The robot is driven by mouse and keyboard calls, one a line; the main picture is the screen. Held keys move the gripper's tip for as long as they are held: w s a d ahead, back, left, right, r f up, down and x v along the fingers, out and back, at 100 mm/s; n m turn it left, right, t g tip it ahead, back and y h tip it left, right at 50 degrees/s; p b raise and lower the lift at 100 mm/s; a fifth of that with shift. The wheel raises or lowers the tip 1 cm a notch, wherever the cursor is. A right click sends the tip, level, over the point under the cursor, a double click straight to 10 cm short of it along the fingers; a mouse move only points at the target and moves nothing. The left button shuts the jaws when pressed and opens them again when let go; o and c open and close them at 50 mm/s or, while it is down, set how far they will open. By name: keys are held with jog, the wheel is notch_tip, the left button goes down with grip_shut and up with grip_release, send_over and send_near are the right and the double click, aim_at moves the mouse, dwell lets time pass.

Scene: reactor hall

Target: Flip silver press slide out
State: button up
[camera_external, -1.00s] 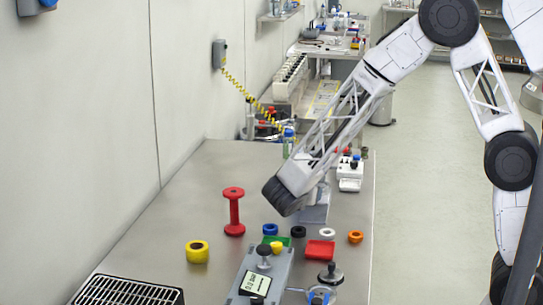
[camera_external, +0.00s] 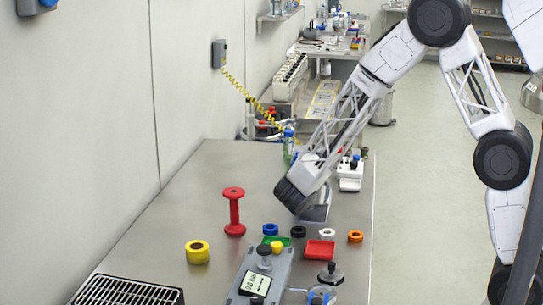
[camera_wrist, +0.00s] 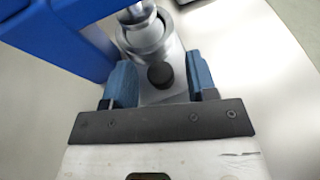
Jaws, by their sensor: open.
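In the wrist view, a black knob (camera_wrist: 160,76) stands on a silver metal block (camera_wrist: 178,62), next to a silver round part (camera_wrist: 146,36). A blue frame (camera_wrist: 55,38) rises at the left. My gripper (camera_wrist: 160,66) is open, with one blue finger on each side of the knob. I cannot tell whether the fingers touch it. In the external view, my wrist hides most of this device. Only a grey base (camera_external: 318,212) shows beside it, and my fingertips are hidden.
A grey panel with knobs (camera_external: 262,276), a red tray (camera_external: 320,249) and small coloured rings are in front. A white box (camera_external: 350,175) stands behind. The bench's left middle is clear.

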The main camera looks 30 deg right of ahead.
grip_shut()
dwell(0.3)
jog(key=shift+s+a, duration=3.65)
jog(key=shift+a, duration=0.05)
grip_release()
jog(key=shift+s+a, duration=0.1)
